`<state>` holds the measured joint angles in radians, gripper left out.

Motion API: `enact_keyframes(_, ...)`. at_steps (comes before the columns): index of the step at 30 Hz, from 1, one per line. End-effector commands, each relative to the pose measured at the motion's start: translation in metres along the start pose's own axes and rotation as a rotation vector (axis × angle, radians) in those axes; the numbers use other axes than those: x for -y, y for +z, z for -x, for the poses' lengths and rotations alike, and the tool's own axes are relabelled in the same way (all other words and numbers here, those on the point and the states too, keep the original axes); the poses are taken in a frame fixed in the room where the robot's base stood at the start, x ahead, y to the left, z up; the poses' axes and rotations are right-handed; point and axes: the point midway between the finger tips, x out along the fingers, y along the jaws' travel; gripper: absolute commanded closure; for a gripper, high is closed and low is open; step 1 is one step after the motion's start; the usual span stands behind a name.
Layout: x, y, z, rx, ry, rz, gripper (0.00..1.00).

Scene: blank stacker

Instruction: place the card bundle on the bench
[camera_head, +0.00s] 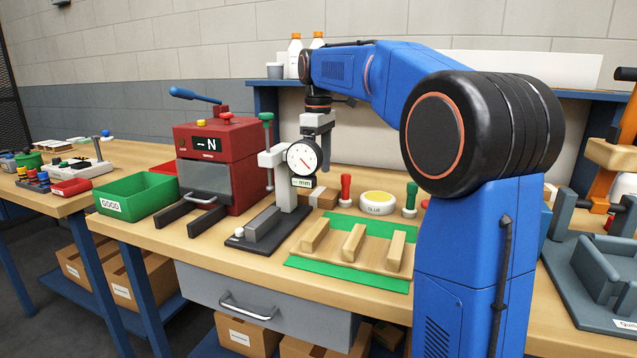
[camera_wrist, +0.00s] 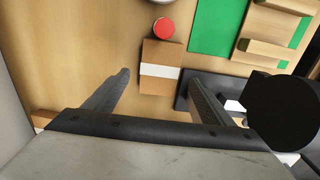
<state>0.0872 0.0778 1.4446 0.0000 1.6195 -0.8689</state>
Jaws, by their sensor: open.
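The card bundle, a brown block with a white band, lies flat on the wooden bench; in the wrist view (camera_wrist: 160,72) it shows ahead of and between my fingers. In the head view the card bundle (camera_head: 323,197) is partly hidden behind the dial gauge. My gripper is open and empty above the bundle. In the wrist view my gripper (camera_wrist: 160,78) has one finger on each side of the bundle, with no contact visible. The bench (camera_head: 225,262) shows bare wood along its front edge.
The dial gauge (camera_head: 302,158) stands close to my gripper. A red-handled tool (camera_head: 346,188) stands beside the bundle, with a glue pot (camera_head: 378,203) to its right. A green mat (camera_head: 350,277) with wooden bars lies in front. A red press (camera_head: 215,150) stands left.

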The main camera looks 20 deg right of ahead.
Motion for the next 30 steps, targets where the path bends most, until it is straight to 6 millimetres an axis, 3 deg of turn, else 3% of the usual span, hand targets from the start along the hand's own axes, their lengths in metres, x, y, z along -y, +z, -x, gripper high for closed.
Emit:
enact_keyframes(6, -0.001, -0.001, 0.04, -0.001, 0.002, 0.0, 0.23)
enact_keyframes(12, -0.001, -0.001, 0.061, -0.001, 0.001, 0.0, 0.23)
enact_keyframes(30, 0.0, 0.0, 0.066, 0.0, 0.0, 0.0, 0.23)
